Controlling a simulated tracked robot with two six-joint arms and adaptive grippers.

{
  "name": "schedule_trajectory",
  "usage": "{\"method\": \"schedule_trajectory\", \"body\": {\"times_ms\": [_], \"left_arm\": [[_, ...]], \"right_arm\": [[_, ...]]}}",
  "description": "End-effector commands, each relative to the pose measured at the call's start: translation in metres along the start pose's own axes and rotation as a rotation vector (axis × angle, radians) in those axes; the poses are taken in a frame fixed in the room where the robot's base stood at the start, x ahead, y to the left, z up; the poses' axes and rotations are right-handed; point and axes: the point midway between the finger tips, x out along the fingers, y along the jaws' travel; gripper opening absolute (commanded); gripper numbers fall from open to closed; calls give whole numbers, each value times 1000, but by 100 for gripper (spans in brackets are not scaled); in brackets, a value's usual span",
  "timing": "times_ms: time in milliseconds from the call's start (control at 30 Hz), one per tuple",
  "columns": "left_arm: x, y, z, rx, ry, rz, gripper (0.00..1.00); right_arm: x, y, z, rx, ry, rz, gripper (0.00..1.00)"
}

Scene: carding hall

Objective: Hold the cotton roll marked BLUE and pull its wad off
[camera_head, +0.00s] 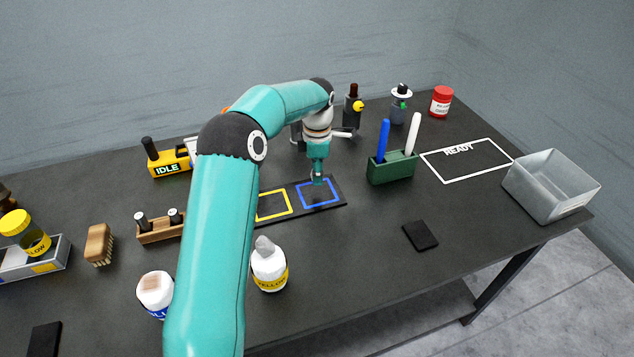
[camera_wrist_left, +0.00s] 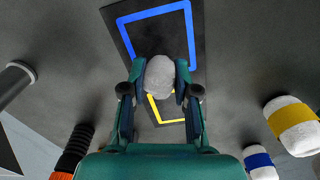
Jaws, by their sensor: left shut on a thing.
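The cotton roll marked BLUE (camera_head: 154,284) is a white roll with a blue band, standing at the front left, partly behind my left arm. Its top shows a flat beige patch and no wad. My left gripper (camera_head: 318,178) is over the blue-outlined square of the dark mat (camera_head: 338,193). In the left wrist view the gripper (camera_wrist_left: 160,82) is shut on a grey rounded wad (camera_wrist_left: 160,74), held between its two fingers. The blue-banded roll (camera_wrist_left: 259,163) shows there at the lower right. My right gripper is not in view.
A roll marked YELLOW (camera_head: 268,268) with a grey wad on top stands right of the blue one. A green holder (camera_head: 391,168) with a blue and a white stick stands right of the mat. A grey bin (camera_head: 545,190) is at the right edge. A READY outline (camera_head: 470,176) lies empty.

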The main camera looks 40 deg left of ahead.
Motion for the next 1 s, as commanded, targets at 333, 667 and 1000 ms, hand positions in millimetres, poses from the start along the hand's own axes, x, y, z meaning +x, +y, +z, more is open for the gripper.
{"method": "schedule_trajectory", "body": {"times_ms": [333, 667, 1000], "left_arm": [[40, -1, 0, 0, 0, -3, 0], [44, -1, 1, 1, 0, -2, 0], [42, -1, 1, 2, 0, -2, 54]], "right_arm": [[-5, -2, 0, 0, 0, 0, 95], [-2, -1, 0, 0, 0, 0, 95], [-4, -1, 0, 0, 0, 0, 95]]}}
